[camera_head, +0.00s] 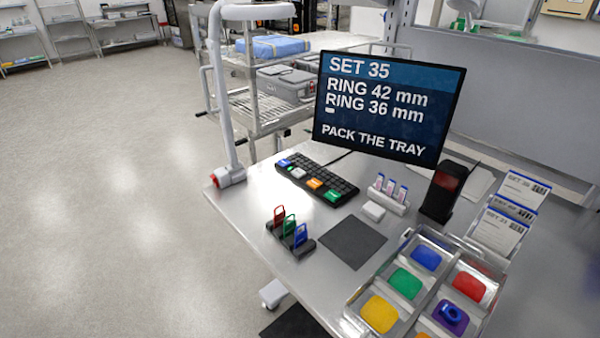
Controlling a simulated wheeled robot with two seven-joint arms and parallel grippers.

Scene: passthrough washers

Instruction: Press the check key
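A black keyboard (317,181) lies on the steel table behind the dark mat. It carries larger coloured keys: a blue key (284,163), a white key (298,173), an orange key (315,184) and a green key (334,196). Their labels are too small to read, so I cannot tell which is the check key. The monitor (388,106) behind reads "SET 35, RING 42 mm, RING 36 mm, PACK THE TRAY". Neither of my grippers shows in the head view. Nothing covers the keyboard.
A dark mat (352,242) lies in front of the keyboard, beside a rack (290,240) with red, green and blue tags. A vial holder (388,195) and black device (442,192) stand right. A tray (352,305) has coloured compartments. A lamp post (222,100) rises left.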

